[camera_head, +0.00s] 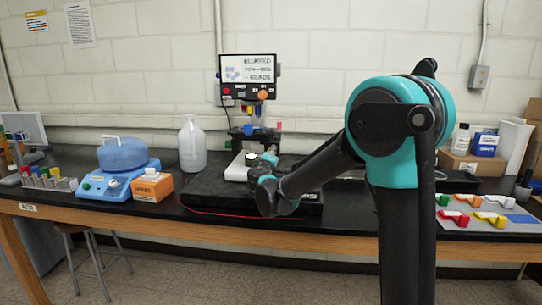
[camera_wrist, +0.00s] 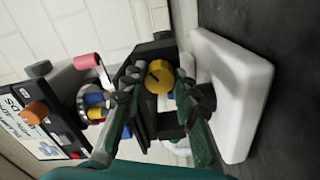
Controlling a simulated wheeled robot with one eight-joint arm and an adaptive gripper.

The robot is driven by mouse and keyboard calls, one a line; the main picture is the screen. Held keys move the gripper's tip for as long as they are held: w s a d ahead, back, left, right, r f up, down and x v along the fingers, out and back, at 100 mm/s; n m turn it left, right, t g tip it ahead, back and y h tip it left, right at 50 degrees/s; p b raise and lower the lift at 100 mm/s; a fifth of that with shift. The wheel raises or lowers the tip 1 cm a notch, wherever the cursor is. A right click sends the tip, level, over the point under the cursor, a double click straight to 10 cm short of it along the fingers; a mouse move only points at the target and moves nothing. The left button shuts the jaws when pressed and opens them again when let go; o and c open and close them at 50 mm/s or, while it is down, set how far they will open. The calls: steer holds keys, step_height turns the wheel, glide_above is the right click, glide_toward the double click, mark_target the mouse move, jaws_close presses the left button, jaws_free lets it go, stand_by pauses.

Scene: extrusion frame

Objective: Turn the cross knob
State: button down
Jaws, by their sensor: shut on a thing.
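A yellow knob (camera_wrist: 158,76) with a dark line on its face shows between my fingertips in the wrist view. I cannot make out a cross shape on it. My gripper (camera_wrist: 160,88) has one finger on each side of the knob and is shut on it; the fingers hide its sides. In the head view, my gripper (camera_head: 262,163) is at the lower front of the extrusion frame (camera_head: 235,135) on the bench, and my arm hides part of that area.
A display panel (camera_head: 247,74) with buttons tops the frame. A white block (camera_wrist: 235,90) stands close to my right finger in the wrist view. Blue, red and other coloured parts sit close by. A clear jug (camera_head: 192,145) and an orange box (camera_head: 152,187) are to the left.

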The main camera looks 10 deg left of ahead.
steer(key=c, duration=1.2)
jaws_free()
steer(key=s, duration=1.2)
steer(key=shift+a, duration=0.15)
